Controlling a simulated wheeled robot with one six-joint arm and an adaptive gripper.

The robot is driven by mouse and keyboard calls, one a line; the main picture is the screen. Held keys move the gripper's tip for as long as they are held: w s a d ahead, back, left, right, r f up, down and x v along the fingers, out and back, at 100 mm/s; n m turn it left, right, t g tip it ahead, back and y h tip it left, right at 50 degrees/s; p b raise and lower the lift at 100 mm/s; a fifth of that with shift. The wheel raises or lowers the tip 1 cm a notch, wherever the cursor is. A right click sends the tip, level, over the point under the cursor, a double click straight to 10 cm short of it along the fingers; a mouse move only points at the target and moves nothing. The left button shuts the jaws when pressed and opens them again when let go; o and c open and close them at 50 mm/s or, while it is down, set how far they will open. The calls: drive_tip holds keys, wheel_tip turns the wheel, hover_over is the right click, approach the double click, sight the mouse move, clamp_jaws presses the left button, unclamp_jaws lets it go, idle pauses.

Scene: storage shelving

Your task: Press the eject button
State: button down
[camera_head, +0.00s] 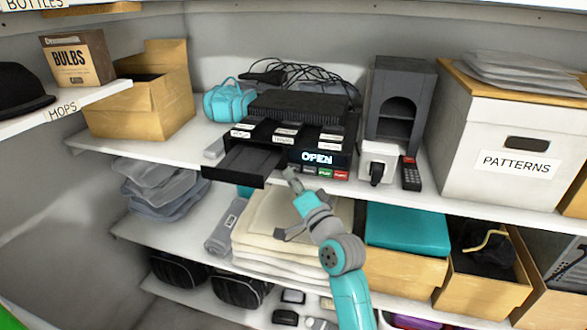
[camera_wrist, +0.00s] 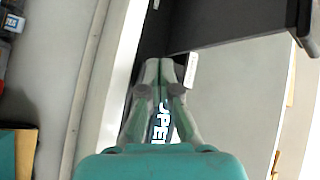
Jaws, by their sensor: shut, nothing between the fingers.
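A black disc player (camera_head: 295,128) sits on the middle shelf. Its tray (camera_head: 240,165) is slid out at the left, and its lit display (camera_head: 318,158) reads OPEN. Below the display is a row of small labelled buttons, including a green one (camera_head: 325,173) and a red one (camera_head: 341,175). My gripper (camera_head: 291,178) is shut and empty, its tip at the left end of this row, just right of the tray. In the wrist view my gripper (camera_wrist: 165,68) points at the player front beside the tray (camera_wrist: 240,22). Fingers hide part of the front; contact cannot be told.
A white box with a black lever (camera_head: 377,162) and a remote (camera_head: 410,174) stand right of the player. Folded cloths (camera_head: 262,235) and a teal-lidded box (camera_head: 407,232) fill the shelf below.

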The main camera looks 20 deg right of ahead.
drive_tip(key=shift+s, duration=0.1)
drive_tip(key=shift+s+a, duration=0.75)
drive_tip(key=shift+s, duration=0.3)
drive_tip(key=shift+s+a, duration=0.75)
drive_tip(key=shift+s, duration=0.25)
drive_tip(key=shift+f, duration=0.1)
drive_tip(key=s+d+f+n+g+h, duration=0.1)
drive_tip(key=s+f+n+g+h, duration=0.2)
drive_tip(key=s+f, duration=2)
drive_tip(key=s+r+n+g, duration=0.1)
drive_tip(key=s+n, duration=0.6)
drive_tip(key=s, duration=2.1)
drive_tip(key=shift+s+r+g, duration=0.3)
drive_tip(key=shift+r+g, duration=0.05)
drive_tip(key=shift+g, duration=0.45)
